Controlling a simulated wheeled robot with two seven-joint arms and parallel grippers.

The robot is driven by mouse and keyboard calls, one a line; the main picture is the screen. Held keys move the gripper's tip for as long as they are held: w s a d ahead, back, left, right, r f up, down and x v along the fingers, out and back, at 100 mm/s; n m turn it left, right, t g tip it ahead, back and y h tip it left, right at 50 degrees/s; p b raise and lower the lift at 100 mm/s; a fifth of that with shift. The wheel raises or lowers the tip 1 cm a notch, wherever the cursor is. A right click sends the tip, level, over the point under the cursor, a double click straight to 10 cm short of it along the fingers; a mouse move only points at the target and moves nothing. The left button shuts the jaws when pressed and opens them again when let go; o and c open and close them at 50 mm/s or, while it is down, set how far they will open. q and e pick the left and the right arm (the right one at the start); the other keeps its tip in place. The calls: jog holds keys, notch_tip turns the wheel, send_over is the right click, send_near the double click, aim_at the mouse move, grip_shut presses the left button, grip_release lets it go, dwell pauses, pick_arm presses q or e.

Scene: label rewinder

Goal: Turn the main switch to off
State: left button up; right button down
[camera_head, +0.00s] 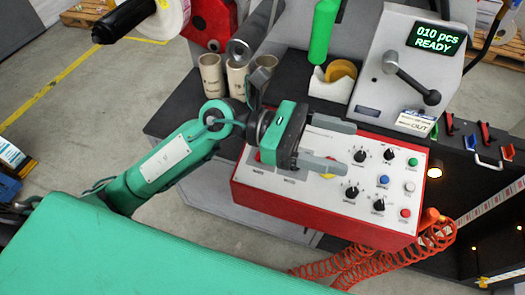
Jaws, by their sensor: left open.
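The control panel (265,199) is a red box with a pale sloping face, in the middle of the head view. Several black rotary knobs sit on its right half, such as one at the upper right (390,154) and one lower down (352,191). I cannot tell which control is the main switch; my left gripper covers part of the panel's left and middle. A yellow piece (328,176) shows just below the lower finger. My left gripper (350,148) is open, its two grey fingers pointing right over the panel, with nothing held between them. My right gripper is out of view.
A grey housing (380,92) with a black lever and a green-lit display (438,39) reading "010 pcs READY" stands behind the panel. A coiled orange hose (365,262) hangs below.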

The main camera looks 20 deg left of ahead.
pick_arm(q)
jog(key=w+a+f+m+t+y, duration=0.1)
jog(key=w+a+f+m+y, duration=0.15)
jog(key=f+y, duration=0.25)
jog(key=w+a+f+m+y, duration=0.1)
jog(key=a+f+m+y, duration=0.2)
jog(key=f+y, duration=0.2)
jog(key=w+a+f+t+y, duration=0.25)
jog(key=w+a+y, duration=0.4)
jog(key=a, duration=0.55)
jog(key=shift+m+y, duration=0.45)
jog(key=x, duration=0.3)
jog(key=p+x, duration=0.1)
jog(key=x, duration=0.3)
jog(key=p+x, duration=0.1)
jog(key=x, duration=0.3)
jog(key=shift+s+d+f, duration=0.1)
jog(key=shift+d+f, duration=0.1)
jog(key=shift+d, duration=0.15)
jog(key=shift+f, duration=0.55)
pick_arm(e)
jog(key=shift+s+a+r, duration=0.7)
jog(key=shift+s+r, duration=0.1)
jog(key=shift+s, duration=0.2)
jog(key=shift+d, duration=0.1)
pick_arm(q)
jog(key=c, duration=1)
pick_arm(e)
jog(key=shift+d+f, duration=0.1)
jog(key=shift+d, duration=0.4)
